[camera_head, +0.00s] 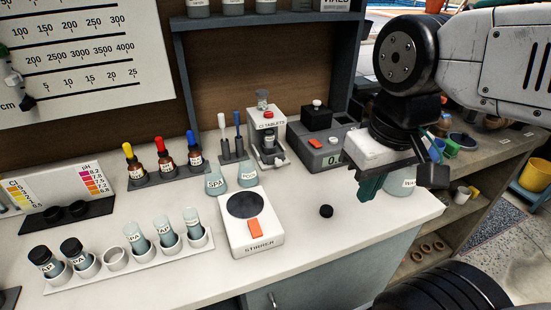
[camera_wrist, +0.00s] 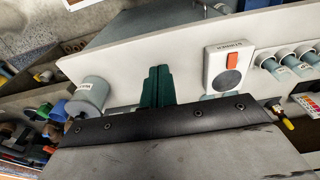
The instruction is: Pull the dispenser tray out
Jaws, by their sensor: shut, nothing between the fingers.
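The tablet dispenser (camera_head: 266,123), a white box with a lettered front and a small clear jar on top, stands at the back of the white counter. A dark grey tray-like part (camera_head: 269,160) is at its base, with a small labelled vial (camera_head: 269,143) at its front; how far the tray is out, I cannot tell. My gripper (camera_head: 369,188) is over the counter's right part, well to the right of the dispenser and apart from it. Its green fingers are shut and empty; they also show in the wrist view (camera_wrist: 156,86). The dispenser is not clear in the wrist view.
A stirrer (camera_head: 250,236) and two flasks (camera_head: 216,182) stand in front of the dispenser. A grey device (camera_head: 318,152) is right of it, a probe stand (camera_head: 232,155) left. A black knob (camera_head: 326,211) lies on the counter. A beaker (camera_head: 401,182) is beside my gripper.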

